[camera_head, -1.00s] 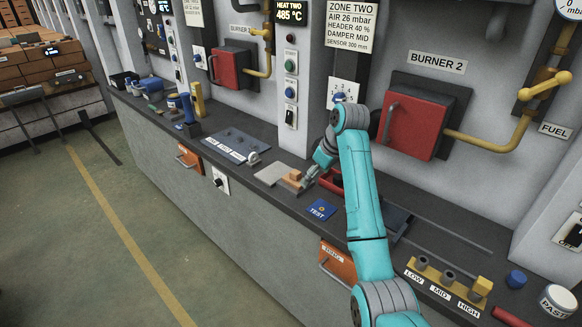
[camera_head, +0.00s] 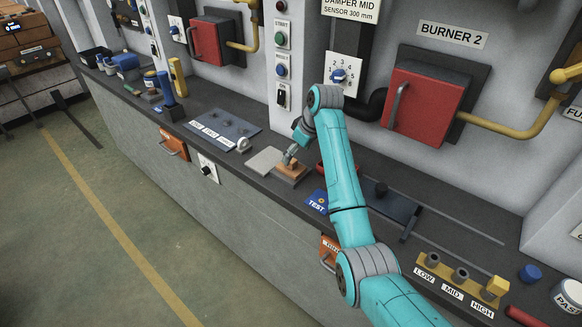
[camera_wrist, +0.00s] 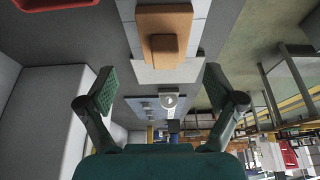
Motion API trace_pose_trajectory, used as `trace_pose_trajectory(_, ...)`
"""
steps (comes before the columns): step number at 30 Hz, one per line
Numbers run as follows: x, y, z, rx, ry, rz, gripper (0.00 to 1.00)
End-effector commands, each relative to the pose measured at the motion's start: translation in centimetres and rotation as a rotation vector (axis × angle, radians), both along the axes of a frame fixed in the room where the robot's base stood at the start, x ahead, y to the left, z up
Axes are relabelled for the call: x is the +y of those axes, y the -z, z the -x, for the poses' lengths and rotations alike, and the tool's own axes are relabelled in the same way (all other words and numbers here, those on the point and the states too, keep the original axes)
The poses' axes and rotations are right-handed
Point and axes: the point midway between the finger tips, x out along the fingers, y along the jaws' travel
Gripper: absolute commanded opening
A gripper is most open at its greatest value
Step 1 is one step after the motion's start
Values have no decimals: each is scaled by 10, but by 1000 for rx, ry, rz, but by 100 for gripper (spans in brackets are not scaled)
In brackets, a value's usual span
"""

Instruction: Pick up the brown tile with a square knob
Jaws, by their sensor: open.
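The brown tile (camera_head: 292,169) with its square knob lies on a low grey base on the bench, beside a pale flat slab (camera_head: 264,161). My gripper (camera_head: 289,157) is at the tile in the camera_head view, overlapping its back left part, and its fingers are too small to read there. In the wrist view the tile (camera_wrist: 178,22) is at the top, with its raised knob (camera_wrist: 163,46) toward the gripper. My gripper (camera_wrist: 158,88) has its two fingers wide apart with nothing between them. The knob lies beyond the fingertips in the picture.
A red tray (camera_head: 323,172) stands close to the right of the tile. A blue TEST card (camera_head: 317,201) lies in front. A dark plate with a knob (camera_head: 391,203) is farther right. A labelled blue-grey board (camera_head: 222,128) is to the left. The wall with red burner doors rises behind.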

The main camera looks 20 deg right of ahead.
Motion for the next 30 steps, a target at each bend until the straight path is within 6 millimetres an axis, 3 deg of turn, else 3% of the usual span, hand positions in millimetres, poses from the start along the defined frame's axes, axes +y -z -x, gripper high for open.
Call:
trace_pose_trajectory(9, 12, 39, -7, 3, 0, 1, 92)
trace_pose_trajectory(19, 14, 46, -10, 1, 0, 0, 92)
trace_pose_trajectory(20, 14, 46, -10, 1, 0, 0, 89)
trace_pose_trajectory(27, 14, 46, -10, 1, 0, 0, 29)
trace_pose_trajectory(28, 14, 46, -10, 1, 0, 0, 24)
trace_pose_trajectory(30, 14, 46, -10, 1, 0, 1, 24)
